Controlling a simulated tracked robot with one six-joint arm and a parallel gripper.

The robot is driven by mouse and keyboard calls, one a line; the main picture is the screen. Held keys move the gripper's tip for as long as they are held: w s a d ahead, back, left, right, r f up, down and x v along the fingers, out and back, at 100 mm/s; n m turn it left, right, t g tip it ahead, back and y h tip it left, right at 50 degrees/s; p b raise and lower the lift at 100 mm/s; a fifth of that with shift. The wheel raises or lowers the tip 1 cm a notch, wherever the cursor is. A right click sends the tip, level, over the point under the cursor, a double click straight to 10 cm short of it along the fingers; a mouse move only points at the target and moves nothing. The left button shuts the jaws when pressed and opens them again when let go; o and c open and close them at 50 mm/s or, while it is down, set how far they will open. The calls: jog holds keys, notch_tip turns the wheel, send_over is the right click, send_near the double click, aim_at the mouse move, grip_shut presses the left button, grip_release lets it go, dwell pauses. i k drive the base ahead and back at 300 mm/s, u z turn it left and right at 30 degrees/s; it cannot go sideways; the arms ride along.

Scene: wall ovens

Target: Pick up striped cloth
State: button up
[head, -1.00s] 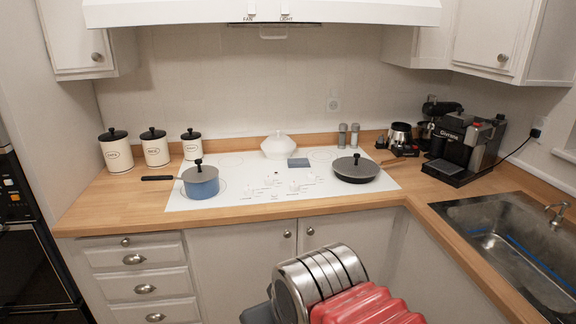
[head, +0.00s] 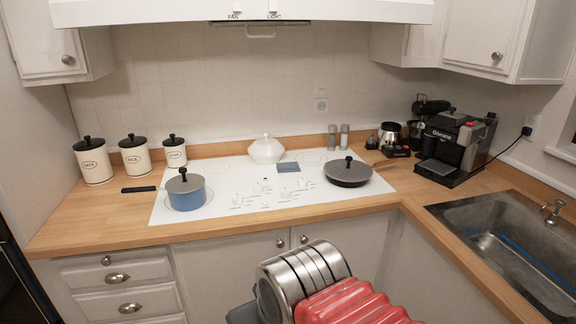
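A small flat blue-grey piece (head: 288,167) lies on the white cooktop, between the white lidded bowl and the printed controls. It may be the striped cloth, but it is too small to make out stripes. Part of my arm, silver rings and red ribbed sections, shows at the bottom centre, below and in front of the counter edge. My gripper's fingers are not visible.
The cooktop (head: 225,213) also holds a blue pot (head: 187,196) with its handle to the left, a white lidded bowl (head: 266,150), and a dark lidded pan (head: 348,173). Canisters (head: 94,162) stand left, a coffee machine (head: 455,148) right. A sink (head: 510,240) is at lower right.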

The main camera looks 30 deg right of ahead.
aim_at(284, 167)
jog(key=i, duration=1.4)
jog(key=u, duration=0.05)
